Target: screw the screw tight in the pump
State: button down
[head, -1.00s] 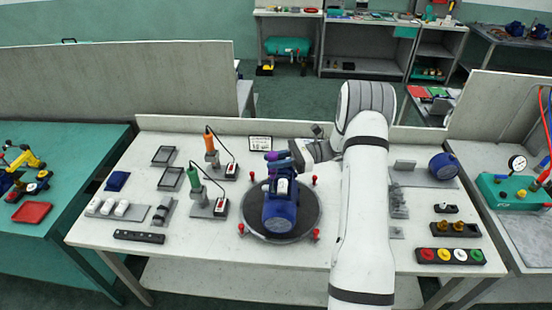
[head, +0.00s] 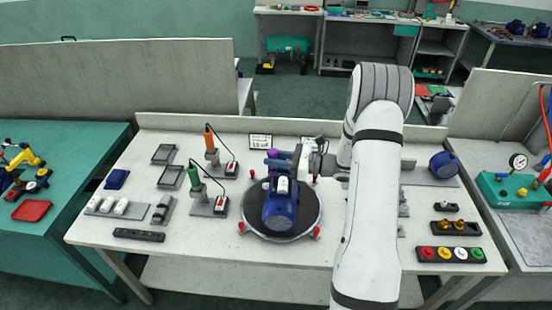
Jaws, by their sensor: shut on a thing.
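The blue pump (head: 281,206) stands on a round dark turntable (head: 252,222) in the middle of the table. A purple part (head: 271,154) shows at its far end. My gripper (head: 308,158) is at the far right side of the pump, very close to it. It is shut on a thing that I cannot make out. The screw cannot be told apart at this size, and I cannot tell whether my gripper touches the pump.
An orange-handled driver (head: 208,138) and a green-handled driver (head: 193,175) stand in holders to the left. Red pegs surround the turntable. Empty trays (head: 163,154) lie at left. A button panel (head: 451,255) and a blue round part (head: 444,164) are at right.

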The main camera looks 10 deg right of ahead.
jog(key=m+t+h+b, duration=0.1)
jog(key=t, duration=0.1)
jog(key=m+t+h, duration=0.2)
jog(key=shift+s+f+m+t+b, duration=0.1)
jog(key=shift+m+t+b, duration=0.2)
jog(key=shift+b, duration=0.05)
jog(key=shift+m+t+h, duration=0.5)
jog(key=shift+t+h, duration=0.1)
jog(key=shift+h, duration=0.1)
jog(key=shift+f+m+t+h+b, duration=0.1)
jog(key=shift+m+t+h+b, duration=0.5)
jog(key=shift+h+b, duration=0.15)
jog(key=m+t+h+b, duration=0.1)
jog(key=m+h+b, duration=0.1)
jog(key=h, duration=0.1)
jog(key=shift+a+t, duration=0.1)
jog(key=shift+t, duration=0.3)
jog(key=shift+r+m+t+h, duration=0.2)
jog(key=shift+m+t+h, duration=0.1)
jog(key=shift+m+h, duration=0.5)
